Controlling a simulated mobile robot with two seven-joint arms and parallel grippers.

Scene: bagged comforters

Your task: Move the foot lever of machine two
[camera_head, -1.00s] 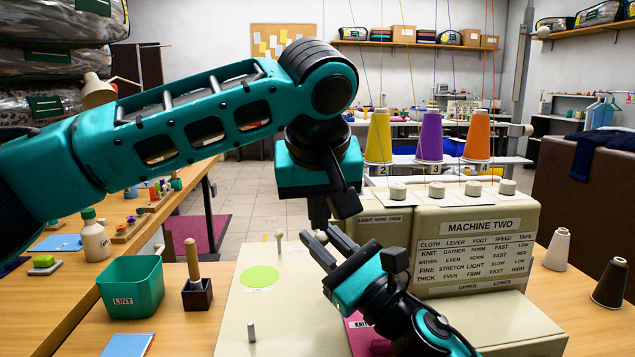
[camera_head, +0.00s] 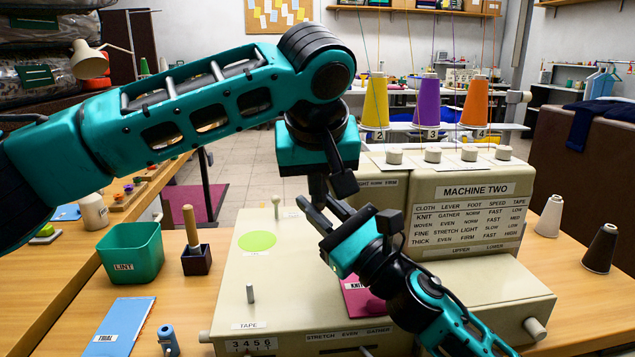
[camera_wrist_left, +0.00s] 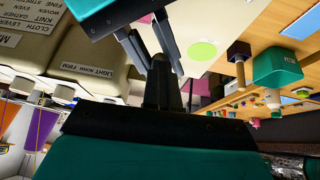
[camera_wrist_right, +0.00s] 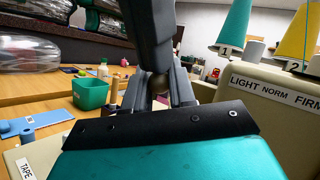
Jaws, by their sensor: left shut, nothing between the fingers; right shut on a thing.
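Machine two (camera_head: 478,191) is a cream machine with a settings chart on its front. Its LIGHT NORM FIRM label (camera_head: 377,183) shows just right of my grippers, and also in the right wrist view (camera_wrist_right: 275,92). My right gripper (camera_head: 316,205) is shut near this label. In the right wrist view, a small brownish rounded knob (camera_wrist_right: 159,86) shows between its fingers, mostly hidden; I take it for the foot lever. My left gripper (camera_head: 318,194) is shut and empty, pointing down close against the right gripper's fingers. The left wrist view shows both sets of fingers (camera_wrist_left: 163,82) close together.
A pale knobbed lever (camera_head: 276,203) and a metal peg (camera_head: 250,293) stand on the machine's bed. A green LINT bin (camera_head: 130,254), a wooden-handled tool in a dark holder (camera_head: 193,250) and a blue folder (camera_head: 122,325) lie left. Two cones (camera_head: 602,249) stand right.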

